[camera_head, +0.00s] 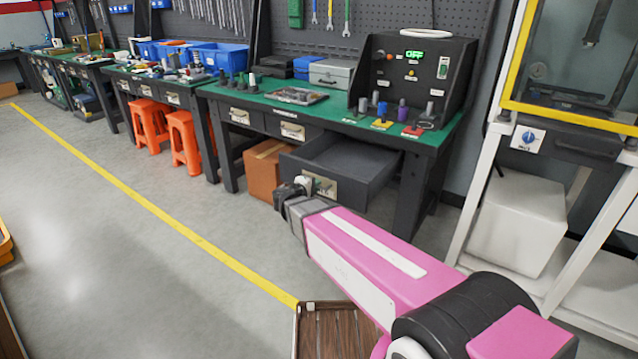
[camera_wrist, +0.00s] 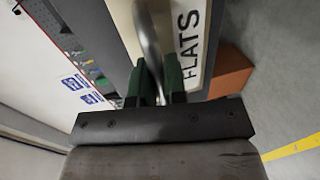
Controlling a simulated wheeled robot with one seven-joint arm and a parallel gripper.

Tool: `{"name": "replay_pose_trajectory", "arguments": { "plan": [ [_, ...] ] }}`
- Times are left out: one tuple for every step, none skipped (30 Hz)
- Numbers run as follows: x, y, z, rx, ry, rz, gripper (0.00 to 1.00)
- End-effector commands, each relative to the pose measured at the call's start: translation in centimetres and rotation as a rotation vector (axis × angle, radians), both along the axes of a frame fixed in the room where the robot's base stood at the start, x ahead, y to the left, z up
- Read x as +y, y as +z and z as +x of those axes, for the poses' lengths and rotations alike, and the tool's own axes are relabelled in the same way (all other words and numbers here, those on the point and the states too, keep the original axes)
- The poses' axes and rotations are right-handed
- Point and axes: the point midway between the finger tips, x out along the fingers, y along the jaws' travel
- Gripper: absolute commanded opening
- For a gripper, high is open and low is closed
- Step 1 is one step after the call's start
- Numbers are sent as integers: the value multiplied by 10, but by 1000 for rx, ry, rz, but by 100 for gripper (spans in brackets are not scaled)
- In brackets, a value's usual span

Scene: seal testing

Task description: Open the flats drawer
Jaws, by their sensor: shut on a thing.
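The flats drawer (camera_head: 348,192) is a dark grey drawer under the green-topped workbench. It stands pulled out, with its empty-looking inside visible in the head view. Its front carries a pale label reading FLATS (camera_wrist: 190,45) and a metal handle (camera_wrist: 148,40) in the wrist view. My gripper (camera_wrist: 160,82) has its green fingers closed around the handle at the drawer front. In the head view my gripper (camera_head: 300,188) is at the drawer front's left part, and my wrist hides part of it.
Two shut drawers with labels (camera_head: 240,116) are in the bench (camera_head: 255,95) to the left. An orange-brown box (camera_head: 268,165) stands on the floor beside the open drawer. Orange stools (camera_head: 185,140) are further left. A white-framed machine (camera_head: 520,220) stands to the right. The floor in front is mostly clear.

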Motion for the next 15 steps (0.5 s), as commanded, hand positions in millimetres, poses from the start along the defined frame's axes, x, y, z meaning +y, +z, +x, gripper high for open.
{"name": "replay_pose_trajectory", "arguments": {
  "plan": [
    [1, 0, -1, 0, 1, 2, 0],
    [1, 0, -1, 0, 1, 2, 0],
    [2, 0, -1, 0, 1, 2, 0],
    [2, 0, -1, 0, 1, 2, 0],
    [2, -1, -1, 0, 1, 2, 0],
    [2, -1, -1, 0, 1, 2, 0],
    [2, 0, -1, 0, 1, 2, 0],
    [2, 0, -1, 0, 1, 2, 0],
    [2, -1, -1, 0, 1, 2, 0],
    [2, 0, -1, 0, 1, 2, 0],
    [2, 0, -1, 0, 1, 2, 0],
    [2, 0, -1, 0, 1, 2, 16],
    [2, 0, -1, 0, 1, 2, 25],
    [2, 0, -1, 0, 1, 2, 35],
    [2, 0, -1, 0, 0, 1, 37]
  ]
}}
